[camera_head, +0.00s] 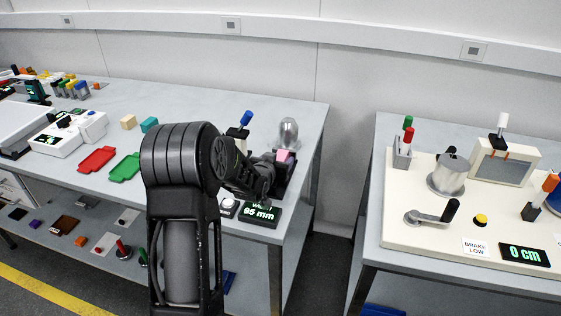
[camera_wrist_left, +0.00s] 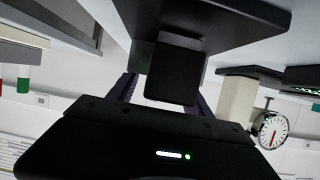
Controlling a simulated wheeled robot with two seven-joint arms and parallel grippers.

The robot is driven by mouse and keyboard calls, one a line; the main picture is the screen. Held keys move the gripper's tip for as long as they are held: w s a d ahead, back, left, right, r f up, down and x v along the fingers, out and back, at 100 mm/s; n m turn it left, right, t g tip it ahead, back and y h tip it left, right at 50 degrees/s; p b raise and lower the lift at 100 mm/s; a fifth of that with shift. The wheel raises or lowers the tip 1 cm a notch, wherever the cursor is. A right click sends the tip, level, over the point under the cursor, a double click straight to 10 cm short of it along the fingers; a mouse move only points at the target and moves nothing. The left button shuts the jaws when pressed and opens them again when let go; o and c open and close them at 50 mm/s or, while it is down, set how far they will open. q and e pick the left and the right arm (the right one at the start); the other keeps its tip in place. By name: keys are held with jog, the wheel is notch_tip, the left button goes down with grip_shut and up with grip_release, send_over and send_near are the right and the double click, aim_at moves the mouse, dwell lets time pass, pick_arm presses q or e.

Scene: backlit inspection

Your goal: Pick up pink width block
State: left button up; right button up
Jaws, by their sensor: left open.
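The pink width block (camera_head: 282,155) sits in a dark measuring device near the right end of the left table, partly hidden behind my left arm and gripper. The device's display (camera_head: 260,214) reads 95 mm. My left gripper (camera_head: 268,182) is open, just in front of and below the pink block in the head view. I cannot tell whether it touches anything. In the left wrist view, dark shapes fill the middle and the pink block does not show. My right gripper is in neither view.
A silver dome (camera_head: 288,132) and a blue-handled lever (camera_head: 245,118) stand close behind the device. Red (camera_head: 97,160) and green (camera_head: 125,167) trays lie to the left, with tan (camera_head: 128,122) and teal (camera_head: 149,125) blocks behind. A gap separates the right table (camera_head: 440,130).

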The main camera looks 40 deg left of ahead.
pick_arm(q)
grip_shut()
dwell(0.7)
